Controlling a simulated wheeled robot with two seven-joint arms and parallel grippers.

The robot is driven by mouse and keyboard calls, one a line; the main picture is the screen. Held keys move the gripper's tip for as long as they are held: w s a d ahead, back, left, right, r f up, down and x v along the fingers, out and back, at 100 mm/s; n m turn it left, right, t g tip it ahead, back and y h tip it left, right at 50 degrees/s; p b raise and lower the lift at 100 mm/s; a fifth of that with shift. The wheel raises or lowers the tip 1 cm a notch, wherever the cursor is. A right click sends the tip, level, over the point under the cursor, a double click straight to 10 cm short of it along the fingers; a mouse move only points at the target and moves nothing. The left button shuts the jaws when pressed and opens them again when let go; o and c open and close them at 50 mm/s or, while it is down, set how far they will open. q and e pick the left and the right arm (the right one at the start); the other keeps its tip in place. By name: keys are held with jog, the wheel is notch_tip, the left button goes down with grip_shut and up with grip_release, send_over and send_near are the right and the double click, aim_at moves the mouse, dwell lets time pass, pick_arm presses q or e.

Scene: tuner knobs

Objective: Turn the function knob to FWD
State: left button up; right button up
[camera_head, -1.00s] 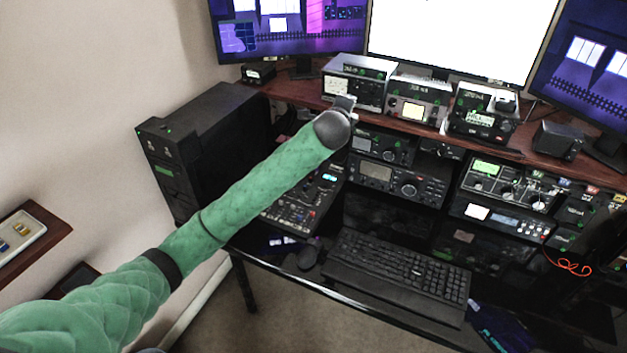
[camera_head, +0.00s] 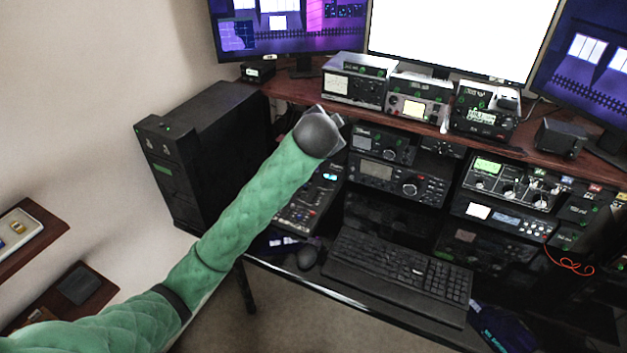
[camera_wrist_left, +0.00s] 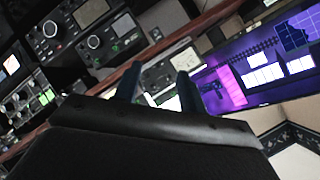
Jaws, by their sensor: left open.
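My left gripper (camera_head: 337,118) is in front of the shelf's left part in the head view, its fingers mostly hidden behind the grey wrist. In the left wrist view its two dark fingers (camera_wrist_left: 157,84) stand apart with nothing between them. Beyond them shows a grey box with a pale meter (camera_wrist_left: 168,70). In the head view a grey box with a meter (camera_head: 354,86) stands on the shelf, right of and above the gripper. A unit with a green display and several knobs (camera_head: 508,184) sits under the shelf at right. I cannot read which knob is the function knob. My right gripper is not in view.
The wooden shelf edge (camera_head: 409,126) runs below the top boxes. Radios (camera_head: 397,180) stand below it. Monitors (camera_head: 455,38) rise behind. A black computer case (camera_head: 205,145) stands at left. A keyboard (camera_head: 400,272) lies on the desk. Open air surrounds the gripper on its near side.

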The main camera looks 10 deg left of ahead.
pick_arm(q)
jog(key=s+a+f+n+g+b, duration=0.2)
jog(key=s+f+n, duration=0.2)
jog(key=s+f, duration=0.5)
jog(key=shift+f, duration=0.3)
dwell(0.3)
